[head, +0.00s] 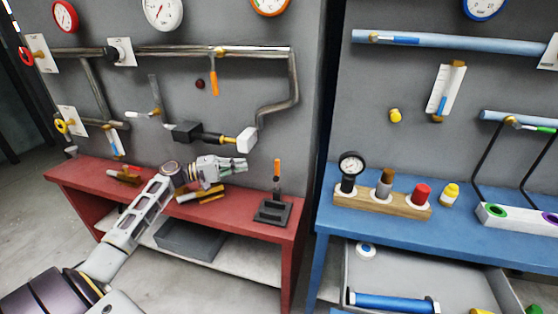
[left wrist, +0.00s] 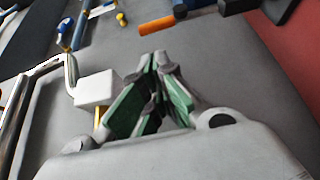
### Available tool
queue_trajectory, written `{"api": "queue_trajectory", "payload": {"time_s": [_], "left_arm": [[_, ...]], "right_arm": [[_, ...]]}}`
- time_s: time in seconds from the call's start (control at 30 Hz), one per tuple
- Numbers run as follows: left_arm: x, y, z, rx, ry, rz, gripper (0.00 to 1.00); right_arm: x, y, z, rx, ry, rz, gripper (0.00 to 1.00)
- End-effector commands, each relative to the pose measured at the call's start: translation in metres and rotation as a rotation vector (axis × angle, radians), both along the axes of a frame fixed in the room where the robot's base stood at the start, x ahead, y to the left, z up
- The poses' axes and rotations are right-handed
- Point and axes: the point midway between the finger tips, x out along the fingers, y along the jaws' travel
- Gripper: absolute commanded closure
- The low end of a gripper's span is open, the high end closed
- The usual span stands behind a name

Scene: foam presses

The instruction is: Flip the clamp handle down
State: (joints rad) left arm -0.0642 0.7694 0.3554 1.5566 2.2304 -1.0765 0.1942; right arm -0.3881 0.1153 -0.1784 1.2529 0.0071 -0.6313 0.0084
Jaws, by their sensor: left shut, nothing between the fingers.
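The clamp stands near the right end of the red bench, with a dark base plate (head: 272,212) and an upright handle with an orange grip (head: 277,168). In the left wrist view the orange grip (left wrist: 157,25) is at the top, beyond my fingertips, with its dark shaft running right. My left gripper (head: 243,168) is over the bench, left of the clamp handle and apart from it. Its fingers (left wrist: 157,60) are shut with nothing between them. My right gripper is in neither view.
A white box fitting (head: 247,139) on the wall is close above my left gripper; it also shows in the left wrist view (left wrist: 96,88). Yellow-brown pieces (head: 203,194) lie on the red bench (head: 75,172) under my gripper. A blue bench (head: 335,222) stands to the right across a gap.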

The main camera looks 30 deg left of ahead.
Motion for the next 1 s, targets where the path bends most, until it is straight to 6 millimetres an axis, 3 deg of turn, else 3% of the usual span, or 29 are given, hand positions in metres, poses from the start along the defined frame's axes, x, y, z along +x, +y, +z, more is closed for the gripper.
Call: {"api": "queue_trajectory", "payload": {"time_s": [0.67, 1.0], "left_arm": [[0.001, -0.001, 0.0, 0.0, 0.0, 0.0, 1.0], [0.013, -0.014, 0.0, 0.001, 0.0, -0.001, 1.0]], "right_arm": [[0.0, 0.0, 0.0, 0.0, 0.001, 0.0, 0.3], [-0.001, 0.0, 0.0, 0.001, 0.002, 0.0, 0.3]]}}
